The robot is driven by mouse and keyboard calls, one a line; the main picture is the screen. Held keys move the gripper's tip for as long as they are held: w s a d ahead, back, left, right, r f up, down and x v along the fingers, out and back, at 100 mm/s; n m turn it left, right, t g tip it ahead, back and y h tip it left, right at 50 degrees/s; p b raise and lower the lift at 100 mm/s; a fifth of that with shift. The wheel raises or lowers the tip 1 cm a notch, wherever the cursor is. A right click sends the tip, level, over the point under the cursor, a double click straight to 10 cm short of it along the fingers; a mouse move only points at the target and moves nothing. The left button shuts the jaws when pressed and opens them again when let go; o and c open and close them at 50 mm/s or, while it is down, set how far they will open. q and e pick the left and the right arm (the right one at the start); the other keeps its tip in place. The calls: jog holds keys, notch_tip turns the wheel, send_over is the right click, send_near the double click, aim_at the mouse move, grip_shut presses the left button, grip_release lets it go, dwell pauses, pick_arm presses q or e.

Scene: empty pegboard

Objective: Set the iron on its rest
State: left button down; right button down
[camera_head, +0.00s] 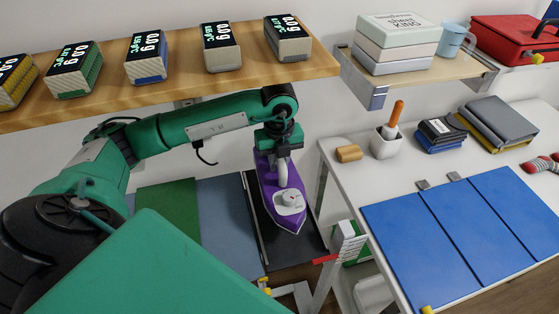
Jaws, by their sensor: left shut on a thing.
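The iron (267,190) is purple with a white top part and dial. It is in the middle of the head view, over a dark flat tray (256,233) that looks like its rest. I cannot tell whether the iron touches the tray. My left gripper (281,158) comes down from above and is shut on the iron at its handle end; the fingers are partly hidden. The iron's tip points toward the bottom of the picture. My right gripper does not show.
A wooden shelf (180,82) with several boxed displays hangs above my left arm. A white table (345,182) stands at right with blue panels (455,250), a mortar (385,143) and folded cloths (497,122). Green and blue panels lie left of the tray.

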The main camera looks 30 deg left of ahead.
pick_arm(q)
jog(key=shift+b, duration=0.3)
jog(key=shift+f+b, duration=2.65)
jog(key=shift+f, duration=0.55)
jog(key=c, duration=1.2)
grip_release()
jog(key=shift+d, duration=0.1)
jog(key=shift+f, duration=0.1)
